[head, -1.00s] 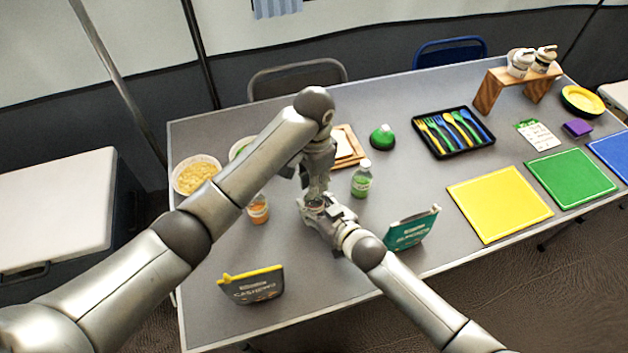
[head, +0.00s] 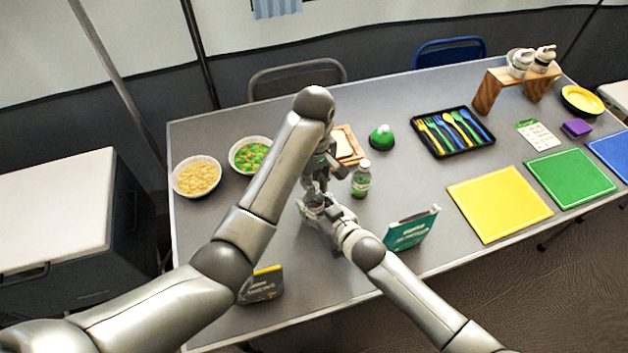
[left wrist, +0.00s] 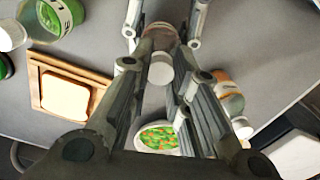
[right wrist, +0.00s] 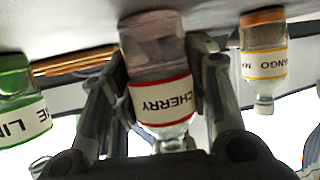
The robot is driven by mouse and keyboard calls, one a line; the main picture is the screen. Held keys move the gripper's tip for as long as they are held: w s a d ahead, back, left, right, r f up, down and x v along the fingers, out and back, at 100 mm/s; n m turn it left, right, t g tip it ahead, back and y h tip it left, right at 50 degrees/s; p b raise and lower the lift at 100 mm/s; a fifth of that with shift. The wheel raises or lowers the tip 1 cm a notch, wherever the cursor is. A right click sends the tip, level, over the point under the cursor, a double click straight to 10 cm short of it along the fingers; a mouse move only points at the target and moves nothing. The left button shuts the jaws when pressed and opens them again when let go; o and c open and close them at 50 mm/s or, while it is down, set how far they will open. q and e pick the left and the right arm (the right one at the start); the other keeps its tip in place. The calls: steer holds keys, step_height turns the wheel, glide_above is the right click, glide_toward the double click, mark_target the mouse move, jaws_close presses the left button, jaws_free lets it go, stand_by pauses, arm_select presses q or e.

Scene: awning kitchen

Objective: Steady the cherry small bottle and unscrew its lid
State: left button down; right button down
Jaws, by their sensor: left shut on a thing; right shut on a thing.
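The cherry small bottle (right wrist: 165,95) has a dark reddish body, a red-edged CHERRY label and a white lid (right wrist: 176,144). It appears upside down in the right wrist view. My right gripper (head: 312,198) is shut around the bottle's body, with one finger on each side. My left gripper (head: 318,170) is above it. In the left wrist view, the white lid (left wrist: 160,70) lies between my left fingers, and the bottle body (left wrist: 158,36) shows beyond it. In the head view, my arms and grippers hide the bottle.
A green lime bottle (head: 361,180) stands right of the grippers. An orange mango bottle (right wrist: 263,62) stands on the other side. A vegetable bowl (head: 236,148), a bread board (head: 359,148) and a teal box (head: 410,231) are nearby. A dark cashew box (head: 262,288) is partly behind my left arm.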

arm_select(q)
steer(key=c, duration=1.3)
jaws_free()
steer(key=shift+c, duration=0.2)
